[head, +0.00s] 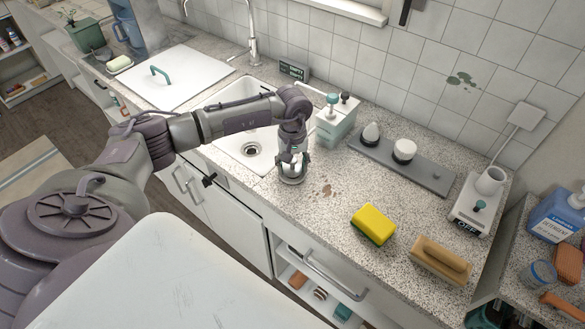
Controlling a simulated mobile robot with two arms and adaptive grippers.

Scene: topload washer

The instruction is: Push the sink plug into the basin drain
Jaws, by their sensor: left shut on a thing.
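The white basin (232,97) is set into the speckled counter, with its round metal drain (250,149) visible and uncovered near the front. My left gripper (292,168) points down over the counter just right of the basin. It is shut on a small round metallic thing, which looks like the sink plug (291,180). The plug is at or just above the counter; I cannot tell if it touches. The fingers hide its upper part. My right gripper is not in view.
A faucet (252,40) stands behind the basin. A white cover with a green handle (190,78) lies to its left. A teal-and-white caddy (334,122) stands close right of my gripper. A yellow sponge (373,224) and wooden brush (440,260) lie at the front right.

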